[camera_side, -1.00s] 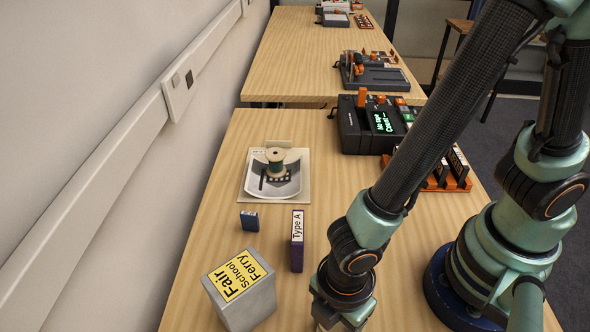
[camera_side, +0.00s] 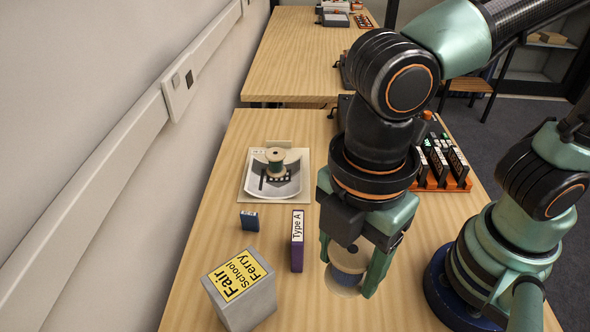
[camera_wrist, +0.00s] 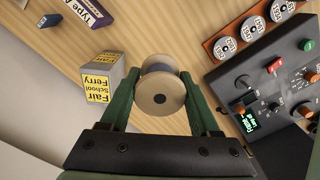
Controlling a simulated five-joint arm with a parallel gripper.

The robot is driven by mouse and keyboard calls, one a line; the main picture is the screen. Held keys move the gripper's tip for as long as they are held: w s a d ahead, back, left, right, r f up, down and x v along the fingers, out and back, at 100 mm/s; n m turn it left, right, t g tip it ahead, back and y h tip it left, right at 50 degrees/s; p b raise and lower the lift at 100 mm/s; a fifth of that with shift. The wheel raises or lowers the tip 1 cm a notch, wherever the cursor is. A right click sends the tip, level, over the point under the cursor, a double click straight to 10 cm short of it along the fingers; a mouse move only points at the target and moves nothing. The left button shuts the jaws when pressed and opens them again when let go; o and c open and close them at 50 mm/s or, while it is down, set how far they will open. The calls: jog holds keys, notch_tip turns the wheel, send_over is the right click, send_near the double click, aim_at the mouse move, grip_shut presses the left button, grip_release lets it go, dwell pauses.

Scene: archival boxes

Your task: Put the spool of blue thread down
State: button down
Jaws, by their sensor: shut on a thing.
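My gripper (camera_side: 349,266) is shut on the spool of blue thread (camera_side: 346,281), with one green finger on each side of it. The spool has pale flanges and a blue-grey winding between them. In the wrist view the spool (camera_wrist: 161,94) sits between the fingertips with a round flange facing the camera. It is over the bare wood table (camera_side: 215,225), to the right of the purple "Type A" box. I cannot tell whether its lower end touches the table.
A second spool (camera_side: 276,161) stands on a pale curved tray (camera_side: 290,186) at the left. A small blue box (camera_side: 249,220), the purple box (camera_side: 297,243) and a grey "Fair School Ferry" box (camera_side: 247,302) stand nearby. An orange rack (camera_side: 459,184) and a dark control device (camera_wrist: 270,91) are at the right.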

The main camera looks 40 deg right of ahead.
jog(key=shift+w+r, duration=0.1)
jog(key=shift+r, duration=0.35)
jog(key=shift+w+d+r+m, duration=0.15)
jog(key=shift+w+m, duration=0.15)
jog(key=w+d+m, duration=0.8)
jog(key=w+m, duration=0.1)
jog(key=w, duration=0.3)
jog(key=w+d+f+m, duration=0.1)
jog(key=w+d+m, duration=0.2)
jog(key=d, duration=0.4)
jog(key=w+d+f+m, duration=0.1)
jog(key=w+d+m, duration=0.3)
jog(key=d, duration=0.4)
jog(key=shift+w+d+m, duration=0.15)
jog(key=shift+m, duration=0.55)
jog(key=shift+f, duration=0.1)
